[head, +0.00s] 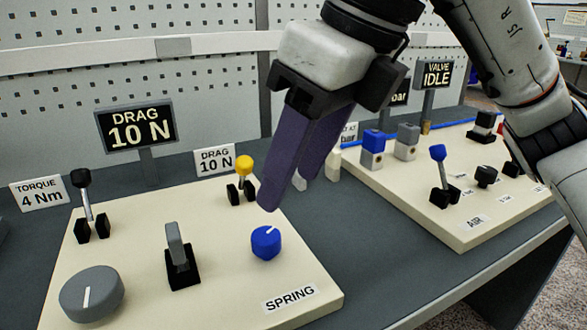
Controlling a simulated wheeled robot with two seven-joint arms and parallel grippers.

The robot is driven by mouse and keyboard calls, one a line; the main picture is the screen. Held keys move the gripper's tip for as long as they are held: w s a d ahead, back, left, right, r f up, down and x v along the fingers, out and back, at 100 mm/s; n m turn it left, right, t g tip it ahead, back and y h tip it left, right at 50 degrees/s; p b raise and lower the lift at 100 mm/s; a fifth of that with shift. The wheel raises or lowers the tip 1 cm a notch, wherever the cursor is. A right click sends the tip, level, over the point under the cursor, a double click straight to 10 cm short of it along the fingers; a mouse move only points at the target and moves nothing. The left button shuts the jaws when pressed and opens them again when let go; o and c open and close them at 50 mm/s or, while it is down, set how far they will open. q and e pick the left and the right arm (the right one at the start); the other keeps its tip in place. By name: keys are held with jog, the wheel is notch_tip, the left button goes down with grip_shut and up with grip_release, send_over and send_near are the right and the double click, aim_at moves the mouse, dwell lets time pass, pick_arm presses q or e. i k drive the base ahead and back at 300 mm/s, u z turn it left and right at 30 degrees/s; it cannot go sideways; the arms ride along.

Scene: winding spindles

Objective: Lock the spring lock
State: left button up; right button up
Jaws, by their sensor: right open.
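The cream panel labelled SPRING (222,306) lies on the grey bench at the left and front. It carries a black-tipped lever (84,190), a yellow-tipped lever (244,170), a grey upright lever in a black base (175,245), a blue knob (266,243) and a large grey dial (92,293). No label marks which one is the spring lock. My right gripper (288,193) points down with purple fingers, open and empty. Its near fingertip shows just above the blue knob, apart from it in the picture. My left gripper is not in view.
Display signs read DRAG 10 N (135,127) and VALVE IDLE (437,73). A second cream panel labelled AIR (462,235) with several controls lies at the right. Dark bench (372,245) shows clear between the panels. A perforated wall (200,85) stands behind.

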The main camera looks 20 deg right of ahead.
aim_at(244, 164)
jog(key=k, duration=1)
